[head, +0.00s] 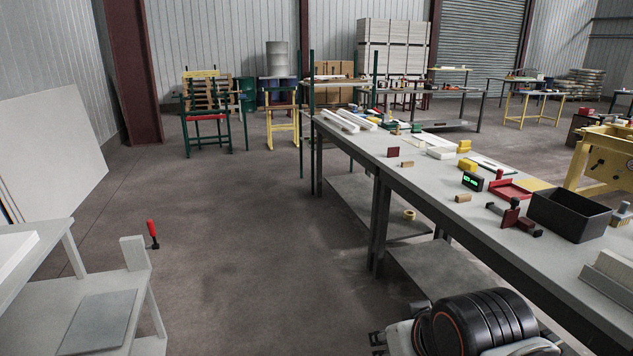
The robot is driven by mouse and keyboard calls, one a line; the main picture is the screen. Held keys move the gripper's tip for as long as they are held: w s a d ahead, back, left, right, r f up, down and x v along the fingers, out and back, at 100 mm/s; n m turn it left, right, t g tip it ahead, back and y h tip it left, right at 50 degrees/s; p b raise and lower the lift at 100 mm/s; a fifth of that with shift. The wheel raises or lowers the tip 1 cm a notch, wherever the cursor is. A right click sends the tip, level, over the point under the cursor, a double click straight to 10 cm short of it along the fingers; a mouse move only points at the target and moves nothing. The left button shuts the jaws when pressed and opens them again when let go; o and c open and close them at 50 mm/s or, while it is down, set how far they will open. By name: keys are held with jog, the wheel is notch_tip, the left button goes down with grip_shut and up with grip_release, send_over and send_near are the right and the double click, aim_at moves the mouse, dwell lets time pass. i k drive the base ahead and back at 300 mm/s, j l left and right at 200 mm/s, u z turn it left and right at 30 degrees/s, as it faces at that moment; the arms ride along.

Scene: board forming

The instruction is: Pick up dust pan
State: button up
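A shallow red pan with raised edges (509,190) lies on the long grey workbench (450,205), on the right side of the head view. It looks like the dust pan, but it is small and I cannot be sure. My arm shows at the bottom edge, low in front of the bench and well apart from the pan. Small dark parts at the left of my arm may be my gripper (377,342). They are cut off by the frame, and I cannot see whether the fingers are open or shut.
A black open bin (568,215) stands right of the red pan. A dark device with a green display (473,181) and a red-and-black tool (510,214) lie close by. A red-handled tool (152,234) is at the left. The floor left of the bench is clear.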

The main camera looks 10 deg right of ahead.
aim_at(504, 188)
jog(key=i+l+z, duration=0.2)
jog(key=i, duration=0.5)
jog(key=i+j+z, duration=0.25)
jog(key=i, duration=0.45)
jog(key=i+z, duration=0.2)
jog(key=i, duration=0.5)
jog(key=i+l+z, duration=0.1)
jog(key=i+z, duration=0.35)
jog(key=i+j+z, duration=0.1)
jog(key=i+z, duration=0.35)
jog(key=i+j+z, duration=0.25)
jog(key=i+z, duration=0.2)
jog(key=i, duration=0.1)
